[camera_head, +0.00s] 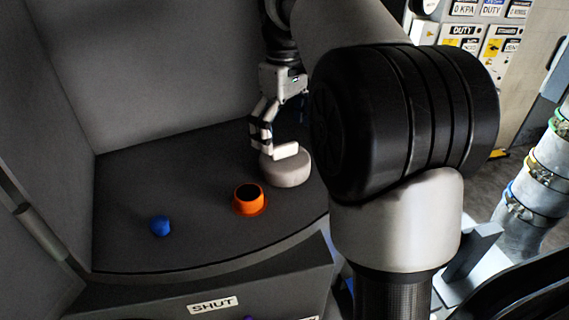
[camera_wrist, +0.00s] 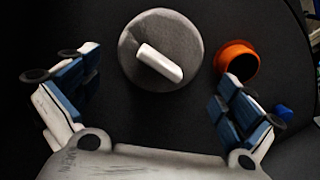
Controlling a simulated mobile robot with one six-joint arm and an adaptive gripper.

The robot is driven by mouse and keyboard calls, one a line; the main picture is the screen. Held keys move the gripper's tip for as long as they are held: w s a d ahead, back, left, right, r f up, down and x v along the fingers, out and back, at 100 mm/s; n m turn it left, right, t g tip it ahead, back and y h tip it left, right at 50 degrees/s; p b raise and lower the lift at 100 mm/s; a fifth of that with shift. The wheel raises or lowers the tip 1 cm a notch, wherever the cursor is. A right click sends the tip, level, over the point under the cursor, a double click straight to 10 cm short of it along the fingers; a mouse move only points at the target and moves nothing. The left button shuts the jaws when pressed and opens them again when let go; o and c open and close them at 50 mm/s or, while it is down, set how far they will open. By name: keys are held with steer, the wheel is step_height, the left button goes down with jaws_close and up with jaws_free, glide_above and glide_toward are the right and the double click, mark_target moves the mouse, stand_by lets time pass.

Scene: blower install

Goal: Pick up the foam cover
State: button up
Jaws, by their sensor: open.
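The foam cover looks to be the round, pale grey disc (camera_head: 287,171) with a white bar handle on top, resting on the dark surface. In the wrist view the cover (camera_wrist: 185,38) lies at the top centre, with its bar tilted down to the right. My gripper (camera_head: 272,138) is above the cover in the head view. In the wrist view my gripper (camera_wrist: 160,78) is open and empty, with blue-padded fingers wide apart to either side. The cover lies ahead of the fingers and roughly between them. I cannot tell the exact height gap.
An orange ring-shaped part (camera_head: 249,200) with a dark centre stands left of the cover in the head view. Grey walls enclose the dark shelf (camera_head: 125,190) behind and at left. A "SHUT" label (camera_head: 212,304) marks the front.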

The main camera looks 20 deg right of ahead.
mark_target(284, 156)
steer(key=shift+f+b, duration=0.4)
steer(key=shift+f, duration=3)
steer(key=shift+c, duration=0.4)
steer(key=c, duration=0.8)
steer(key=shift+o, duration=0.2)
